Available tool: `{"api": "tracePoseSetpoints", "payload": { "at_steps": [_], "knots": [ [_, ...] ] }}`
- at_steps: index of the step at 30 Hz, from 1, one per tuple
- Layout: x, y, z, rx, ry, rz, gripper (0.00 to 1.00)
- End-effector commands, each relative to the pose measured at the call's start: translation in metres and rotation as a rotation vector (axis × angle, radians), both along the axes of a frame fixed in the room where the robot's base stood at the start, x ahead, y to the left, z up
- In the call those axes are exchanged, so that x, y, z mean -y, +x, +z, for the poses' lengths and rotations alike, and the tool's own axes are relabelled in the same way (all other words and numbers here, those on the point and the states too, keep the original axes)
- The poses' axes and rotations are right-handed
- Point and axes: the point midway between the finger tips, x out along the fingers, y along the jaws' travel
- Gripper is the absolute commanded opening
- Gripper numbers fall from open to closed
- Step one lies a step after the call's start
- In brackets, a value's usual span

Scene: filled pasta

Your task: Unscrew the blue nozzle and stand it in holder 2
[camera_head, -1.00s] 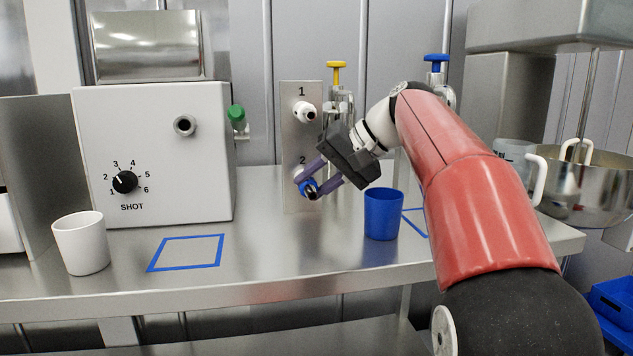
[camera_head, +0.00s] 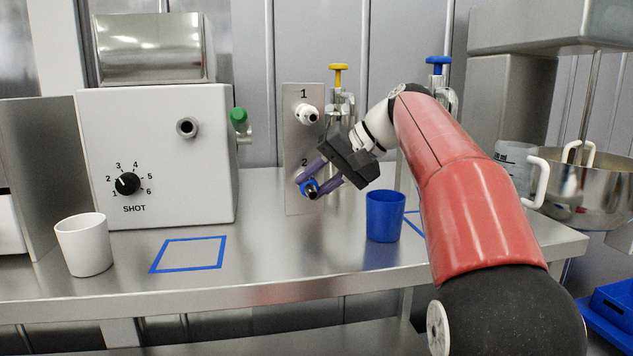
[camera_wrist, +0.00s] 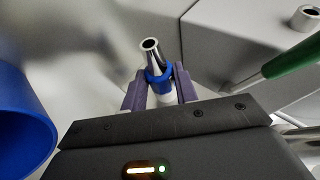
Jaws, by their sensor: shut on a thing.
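The blue nozzle (camera_head: 309,188) has a blue collar and a dark metal tip in the head view. It is at holder 2, beside the label 2 on the upright metal plate (camera_head: 291,150). My gripper (camera_head: 314,186) is shut on it, with a purple finger on each side of the collar. In the wrist view the nozzle (camera_wrist: 156,66) stands between the fingers, its open metal tip pointing away from the fingers. The holder behind it is mostly hidden by the nozzle and fingers. A white-ended nozzle (camera_head: 307,114) is in holder 1 above.
A blue cup (camera_head: 385,217) stands close below and right of my gripper. The white machine (camera_head: 155,155) with dial and outlet (camera_head: 187,127) is at left. A white cup (camera_head: 83,245) and a blue taped square (camera_head: 188,254) are on the table. Dispensers stand behind the plate.

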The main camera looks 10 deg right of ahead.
Motion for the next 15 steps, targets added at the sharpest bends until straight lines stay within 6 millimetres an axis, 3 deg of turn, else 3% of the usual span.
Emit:
{"api": "tracePoseSetpoints", "payload": {
  "at_steps": [13, 14, 15],
  "knots": [
    [0.0, 0.0031, 0.0017, 0.007, 0.002, -0.004, 0.02],
    [0.0, 0.0032, 0.0017, 0.007, 0.002, -0.004, 0.3],
    [-0.0001, 0.0031, 0.0017, 0.007, 0.002, -0.004, 0.36]
  ]
}}
